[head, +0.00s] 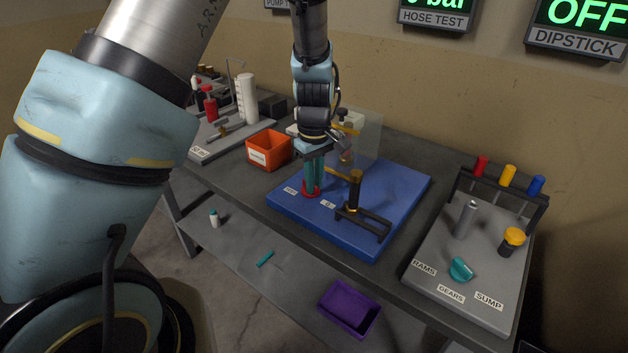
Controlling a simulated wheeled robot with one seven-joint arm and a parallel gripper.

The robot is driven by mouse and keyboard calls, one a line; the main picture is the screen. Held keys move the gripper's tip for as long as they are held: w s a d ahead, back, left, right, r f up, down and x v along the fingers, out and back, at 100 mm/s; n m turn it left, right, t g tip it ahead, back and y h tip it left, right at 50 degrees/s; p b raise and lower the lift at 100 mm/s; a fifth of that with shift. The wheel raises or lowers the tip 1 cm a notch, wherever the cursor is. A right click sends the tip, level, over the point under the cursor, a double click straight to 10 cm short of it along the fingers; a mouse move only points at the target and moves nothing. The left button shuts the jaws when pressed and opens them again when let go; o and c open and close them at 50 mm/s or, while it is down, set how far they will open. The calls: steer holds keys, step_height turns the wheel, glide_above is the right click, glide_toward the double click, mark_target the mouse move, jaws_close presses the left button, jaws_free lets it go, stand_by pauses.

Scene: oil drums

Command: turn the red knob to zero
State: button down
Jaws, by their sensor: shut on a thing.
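The red knob (307,194) sits low on the blue board (400,184), near its left front side. My gripper (314,186) points straight down over it, its teal fingers shut on the knob. The fingers hide most of the knob, so its pointer and any zero mark cannot be made out. Small white labels (290,190) lie on the board beside it, too small to read.
Right of my gripper stand a black post with a yellow band (354,190) and a black bracket (365,222). A clear panel (362,135) rises behind. An orange bin (268,149) is to the left. A grey board (450,285) with colored caps is at right.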

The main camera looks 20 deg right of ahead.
steer(key=c, duration=0.8)
jaws_free()
steer(key=shift+c, duration=0.2)
step_height(320, 180, up, 11)
steer(key=b, duration=0.2)
steer(key=shift+f, duration=0.1)
